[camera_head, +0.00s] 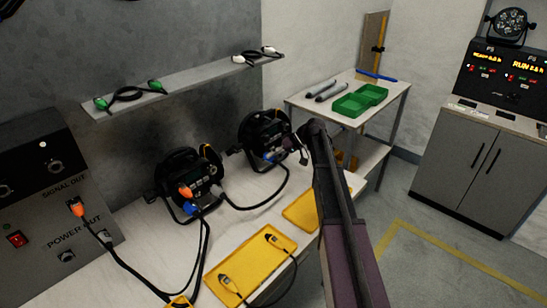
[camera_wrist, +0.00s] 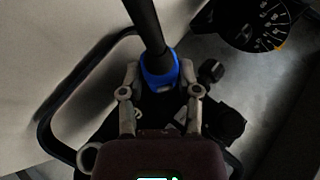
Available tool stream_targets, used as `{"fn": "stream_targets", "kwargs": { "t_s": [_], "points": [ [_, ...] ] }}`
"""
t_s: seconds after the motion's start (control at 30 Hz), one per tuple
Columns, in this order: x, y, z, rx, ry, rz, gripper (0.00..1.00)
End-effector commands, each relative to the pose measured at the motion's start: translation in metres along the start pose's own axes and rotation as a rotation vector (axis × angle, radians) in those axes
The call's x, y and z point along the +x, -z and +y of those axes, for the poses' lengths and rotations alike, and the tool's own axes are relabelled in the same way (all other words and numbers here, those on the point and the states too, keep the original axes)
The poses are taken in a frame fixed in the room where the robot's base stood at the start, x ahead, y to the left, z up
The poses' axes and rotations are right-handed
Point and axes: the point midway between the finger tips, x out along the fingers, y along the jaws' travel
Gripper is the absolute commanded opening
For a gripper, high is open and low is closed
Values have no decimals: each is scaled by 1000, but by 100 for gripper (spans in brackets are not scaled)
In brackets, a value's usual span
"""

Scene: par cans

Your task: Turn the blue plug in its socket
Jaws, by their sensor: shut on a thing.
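The blue plug (camera_wrist: 160,82) with a thick black cable sits between the two fingers of my gripper (camera_wrist: 160,76) in the wrist view. The fingers are shut on it from both sides. In the head view, a blue plug (camera_head: 272,156) shows low on the rear of the right par can (camera_head: 262,128), and my gripper (camera_head: 300,150) is at that can's right side. The socket face is mostly hidden under the plug and gripper, and I cannot tell the plug's turn angle.
A second par can (camera_head: 186,170) stands left on the white bench, with orange and blue plugs. Yellow trays (camera_head: 250,262) and loose cables lie in front. A shelf (camera_head: 160,92) with cables hangs behind. A green case (camera_head: 360,100) lies on the side table.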

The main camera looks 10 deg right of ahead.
Motion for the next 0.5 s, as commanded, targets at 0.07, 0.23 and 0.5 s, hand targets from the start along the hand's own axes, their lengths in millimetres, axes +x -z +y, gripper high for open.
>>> {"fn": "stream_targets", "kwargs": {
  "t_s": [0.07, 0.23, 0.5],
  "points": [
    [0, 0, -1, 0, 3, 1, 0],
    [0, 0, -1, 0, 2, 1, 82],
    [0, 0, 0, 0, 1, 0, 83]
  ]
}}
